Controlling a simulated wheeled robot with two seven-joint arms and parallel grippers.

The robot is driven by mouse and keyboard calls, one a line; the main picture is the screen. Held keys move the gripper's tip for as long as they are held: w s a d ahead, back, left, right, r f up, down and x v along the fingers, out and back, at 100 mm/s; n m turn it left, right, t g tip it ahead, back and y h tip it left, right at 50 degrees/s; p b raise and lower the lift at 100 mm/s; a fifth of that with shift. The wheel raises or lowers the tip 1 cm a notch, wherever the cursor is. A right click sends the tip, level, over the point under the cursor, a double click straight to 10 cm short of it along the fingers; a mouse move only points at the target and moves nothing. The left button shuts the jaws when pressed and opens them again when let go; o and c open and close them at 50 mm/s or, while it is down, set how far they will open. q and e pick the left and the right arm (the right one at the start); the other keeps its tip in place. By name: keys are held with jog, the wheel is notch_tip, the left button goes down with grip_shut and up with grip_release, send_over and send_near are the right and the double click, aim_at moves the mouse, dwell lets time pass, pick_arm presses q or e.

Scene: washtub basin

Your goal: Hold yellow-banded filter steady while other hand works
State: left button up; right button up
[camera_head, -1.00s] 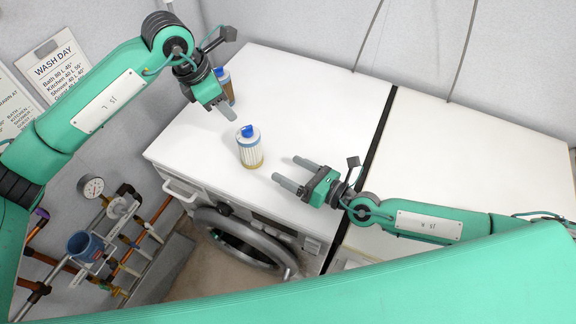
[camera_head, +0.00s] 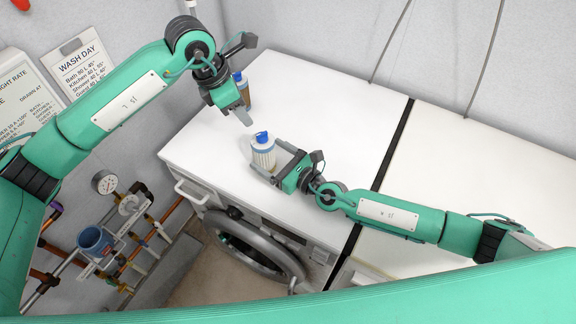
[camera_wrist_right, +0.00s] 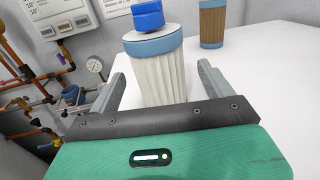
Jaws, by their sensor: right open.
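A white pleated filter (camera_head: 263,155) with a blue cap and blue upper ring stands upright near the front edge of the white machine top. My right gripper (camera_head: 266,156) is open, with one finger on each side of the filter. In the right wrist view the filter (camera_wrist_right: 158,72) stands between the spread fingers, with visible gaps. My left gripper (camera_head: 246,119) hangs above and behind the filter, pointing down; its finger gap is not clear.
A brown filter with a blue top (camera_head: 243,92) stands behind, close to my left gripper; it also shows in the right wrist view (camera_wrist_right: 212,24). The white top (camera_head: 330,110) is clear to the right. Pipes and a gauge (camera_head: 105,182) are at left.

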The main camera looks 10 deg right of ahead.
aim_at(259, 149)
jog(key=shift+x, duration=2.25)
jog(key=c, duration=1.3)
